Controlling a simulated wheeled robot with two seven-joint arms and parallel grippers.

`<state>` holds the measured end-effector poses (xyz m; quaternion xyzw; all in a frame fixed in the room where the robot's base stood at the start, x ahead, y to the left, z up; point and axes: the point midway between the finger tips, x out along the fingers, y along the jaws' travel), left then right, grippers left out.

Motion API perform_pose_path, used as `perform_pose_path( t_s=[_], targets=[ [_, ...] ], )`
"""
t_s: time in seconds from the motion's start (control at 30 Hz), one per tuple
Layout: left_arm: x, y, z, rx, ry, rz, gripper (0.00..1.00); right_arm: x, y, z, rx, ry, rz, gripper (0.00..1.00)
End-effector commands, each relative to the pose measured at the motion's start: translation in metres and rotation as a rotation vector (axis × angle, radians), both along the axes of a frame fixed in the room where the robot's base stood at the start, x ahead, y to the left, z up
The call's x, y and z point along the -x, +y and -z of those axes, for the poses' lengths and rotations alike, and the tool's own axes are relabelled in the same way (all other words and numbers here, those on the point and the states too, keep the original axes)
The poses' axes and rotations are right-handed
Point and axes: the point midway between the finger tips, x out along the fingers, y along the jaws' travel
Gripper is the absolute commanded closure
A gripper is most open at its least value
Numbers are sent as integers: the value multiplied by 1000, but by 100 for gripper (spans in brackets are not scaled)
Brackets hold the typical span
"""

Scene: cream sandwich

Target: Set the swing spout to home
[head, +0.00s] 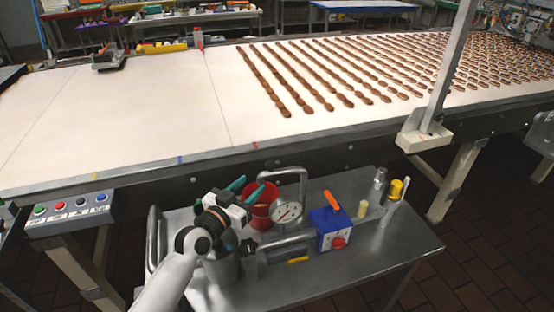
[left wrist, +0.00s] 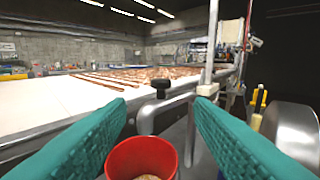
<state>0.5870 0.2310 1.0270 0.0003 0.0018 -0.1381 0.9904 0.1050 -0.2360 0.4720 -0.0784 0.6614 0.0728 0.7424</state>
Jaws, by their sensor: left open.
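My left gripper (head: 246,190) has teal fingers spread apart, with nothing between them, over the red bucket on the metal cart. A grey bent pipe, which looks like the swing spout (head: 290,170), arches up behind the white round dial (head: 288,212). The red bucket (head: 262,211) also shows below the fingers in the wrist view (left wrist: 142,156). I cannot make out a home mark. My right gripper is not in view.
The cart (head: 385,258) also carries a blue box with a red knob (head: 329,229) and a yellow-topped bottle (head: 396,190). Behind it runs the white conveyor (head: 150,105) with rows of brown biscuits. A post (head: 450,70) stands at right; a button panel (head: 70,211) sits at left.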

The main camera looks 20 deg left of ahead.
Motion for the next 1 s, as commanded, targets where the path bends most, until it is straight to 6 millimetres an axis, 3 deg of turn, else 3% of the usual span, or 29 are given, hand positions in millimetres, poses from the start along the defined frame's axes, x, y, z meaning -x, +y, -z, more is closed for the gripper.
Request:
perform_pose_path(
  t_s=[0.27, 0.5, 0.67, 1.0],
  targets=[
    [-52, -15, -3, 2, 0, 1, 52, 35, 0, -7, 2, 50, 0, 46],
    [-91, -26, -1, 2, 0, 1, 52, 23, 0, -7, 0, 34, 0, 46],
    [-103, -30, 0, 1, 1, 1, 52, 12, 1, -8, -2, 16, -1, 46],
    [-107, -31, 0, 1, 1, 1, 52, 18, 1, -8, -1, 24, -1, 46]
  ],
)
